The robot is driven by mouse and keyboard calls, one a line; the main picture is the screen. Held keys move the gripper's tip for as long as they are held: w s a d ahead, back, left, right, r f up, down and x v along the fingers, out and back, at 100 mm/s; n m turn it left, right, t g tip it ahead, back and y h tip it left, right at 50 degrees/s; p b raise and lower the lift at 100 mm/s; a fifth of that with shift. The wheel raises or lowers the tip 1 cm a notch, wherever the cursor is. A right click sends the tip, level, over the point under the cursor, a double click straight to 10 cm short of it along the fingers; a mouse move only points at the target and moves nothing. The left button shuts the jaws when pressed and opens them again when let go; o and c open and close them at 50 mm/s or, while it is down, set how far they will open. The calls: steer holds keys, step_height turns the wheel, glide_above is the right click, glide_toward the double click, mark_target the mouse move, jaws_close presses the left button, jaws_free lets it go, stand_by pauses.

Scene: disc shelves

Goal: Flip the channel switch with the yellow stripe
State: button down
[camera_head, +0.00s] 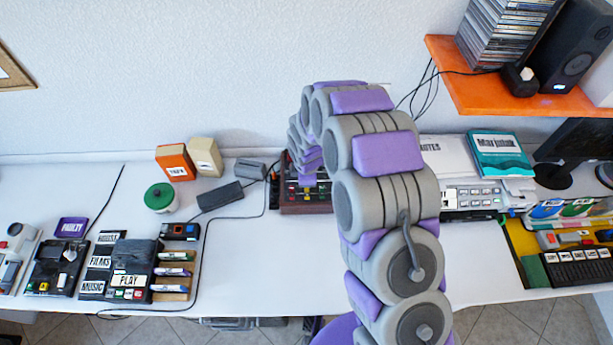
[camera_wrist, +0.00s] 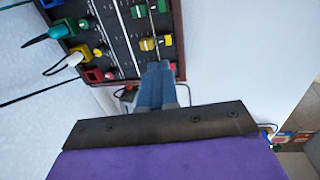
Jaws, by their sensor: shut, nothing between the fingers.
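A dark mixer panel with a reddish-brown frame (camera_wrist: 178,30) fills the top of the wrist view. It carries long slider tracks and small coloured pieces. Which piece has the yellow stripe is too small to tell. My gripper (camera_wrist: 157,68) is shut and empty, its blue-grey fingers over the panel's lower edge; contact cannot be told. In the head view my arm partly hides the mixer (camera_head: 306,209).
Cables with teal and white plugs (camera_wrist: 72,61) run into the panel's left side. In the head view, a black box (camera_head: 220,195) and a green-lidded pot (camera_head: 160,198) stand left of the mixer. An orange shelf (camera_head: 490,95) hangs at the upper right. White desk is clear at front centre.

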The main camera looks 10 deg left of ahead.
mark_target(307, 194)
steer(key=f, duration=0.5)
steer(key=w+f, duration=0.1)
steer(key=f, duration=0.2)
steer(key=shift+a+f+b, duration=0.1)
steer(key=shift+f+b, duration=0.05)
steer(key=shift+b, duration=0.25)
